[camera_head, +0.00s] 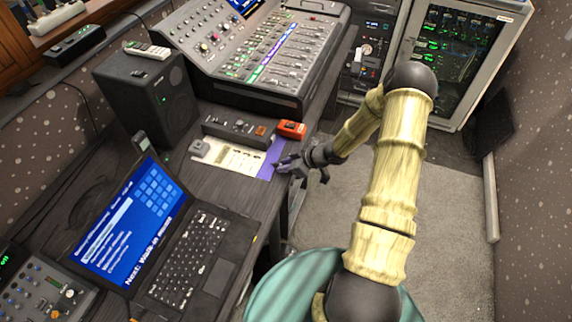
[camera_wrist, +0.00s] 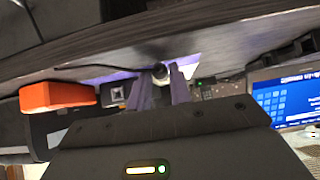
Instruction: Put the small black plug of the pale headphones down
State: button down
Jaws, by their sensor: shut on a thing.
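The small black plug (camera_wrist: 160,71) sits between the fingertips of my gripper (camera_wrist: 160,82) in the wrist view, with a lighter ring at its end. My gripper (camera_head: 279,166) is shut on it, at the desk's right edge by the purple strip of a pale sheet. A thin dark cable runs left from near the plug in the wrist view. In the head view the plug is too small to make out. I cannot tell whether the plug touches the desk. I cannot make out the pale headphones in either view.
An orange box (camera_head: 291,129) and a grey control box (camera_head: 239,131) lie just behind the sheet (camera_head: 228,158). A laptop (camera_head: 187,258) stands in front, a mixing desk (camera_head: 262,60) behind, a black speaker (camera_head: 150,98) to the left. The carpet (camera_head: 340,215) lies right of the desk.

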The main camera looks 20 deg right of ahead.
jog(key=shift+f, duration=0.3)
jog(key=c, duration=1.3)
grip_release()
